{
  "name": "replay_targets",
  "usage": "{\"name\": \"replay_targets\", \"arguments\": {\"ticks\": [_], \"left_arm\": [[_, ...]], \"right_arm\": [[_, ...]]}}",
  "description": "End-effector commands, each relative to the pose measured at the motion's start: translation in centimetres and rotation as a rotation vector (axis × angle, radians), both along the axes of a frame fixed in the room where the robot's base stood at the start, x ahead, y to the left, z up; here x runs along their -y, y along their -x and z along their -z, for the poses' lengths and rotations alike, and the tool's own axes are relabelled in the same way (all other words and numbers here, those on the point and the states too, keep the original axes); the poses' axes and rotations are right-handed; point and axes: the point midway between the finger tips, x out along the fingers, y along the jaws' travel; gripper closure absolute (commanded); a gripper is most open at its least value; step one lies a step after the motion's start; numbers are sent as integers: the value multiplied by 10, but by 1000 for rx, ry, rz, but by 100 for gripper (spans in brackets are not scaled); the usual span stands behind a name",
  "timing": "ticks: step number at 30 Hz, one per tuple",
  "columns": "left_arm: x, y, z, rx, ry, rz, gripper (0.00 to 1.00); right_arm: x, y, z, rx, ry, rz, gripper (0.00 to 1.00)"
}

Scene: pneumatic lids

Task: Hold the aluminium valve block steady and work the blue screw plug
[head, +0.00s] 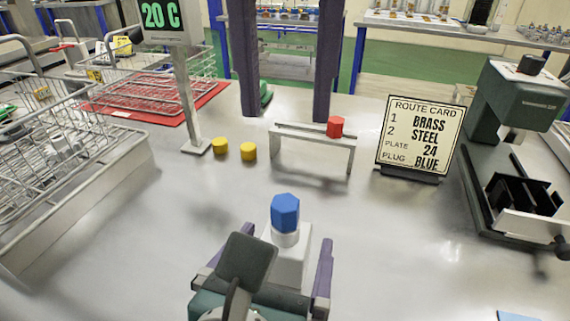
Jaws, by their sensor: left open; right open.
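The blue screw plug (285,212) is a hexagonal cap standing upright on a pale collar on top of the aluminium valve block (291,258). The block stands at the lower middle, its lower part hidden by my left gripper. My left gripper (286,236) is open, with one purple finger on each side of the block; I cannot tell whether they touch it. My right gripper (284,117) is open and empty in the upper middle, its two long purple fingers pointing down, well above the plug in the picture.
A low metal stand (313,143) holds a red plug (336,126). A route card (420,133) reads plate 24, plug blue. Wire baskets (70,170) fill the left; a green machine (515,110) stands right.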

Motion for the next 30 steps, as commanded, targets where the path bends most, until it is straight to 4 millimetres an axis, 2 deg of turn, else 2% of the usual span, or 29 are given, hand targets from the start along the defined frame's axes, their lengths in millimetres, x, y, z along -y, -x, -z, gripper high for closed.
{"name": "replay_targets", "arguments": {"ticks": [4,14,30], "left_arm": [[3,-11,4,0,1,0,0],[4,-13,6,-1,3,0,0],[3,-13,6,-2,2,0,61]], "right_arm": [[0,0,0,0,0,0,50],[0,0,0,0,0,0,50],[0,0,0,0,0,0,50]]}}
